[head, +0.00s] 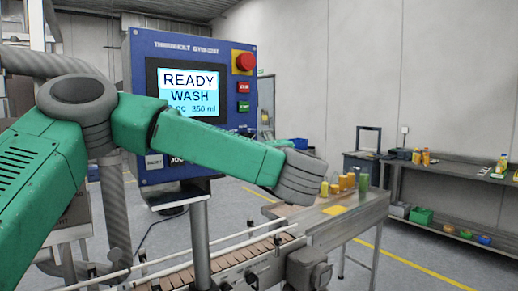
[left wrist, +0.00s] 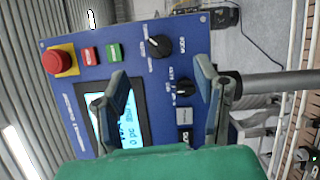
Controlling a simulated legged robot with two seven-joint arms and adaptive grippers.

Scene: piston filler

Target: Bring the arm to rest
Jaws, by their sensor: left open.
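My left arm (head: 215,148) comes in from the left in the head view and reaches across in front of the blue control panel (head: 145,60). Its gripper does not show there. In the left wrist view my left gripper (left wrist: 162,72) is open, its two fingers apart with nothing between them. The control panel (left wrist: 140,72) shows sideways behind the fingers; I cannot tell whether they touch it. The screen (head: 190,92) reads READY and WASH, with 350 ml below. My right gripper is not in view.
The panel has a red emergency knob (head: 244,62), a red button (head: 243,87) and a green button (head: 243,106). A slatted conveyor (head: 225,264) runs below my forearm to a metal table (head: 345,222) with bottles (head: 348,182). Shelving (head: 455,180) stands along the right wall.

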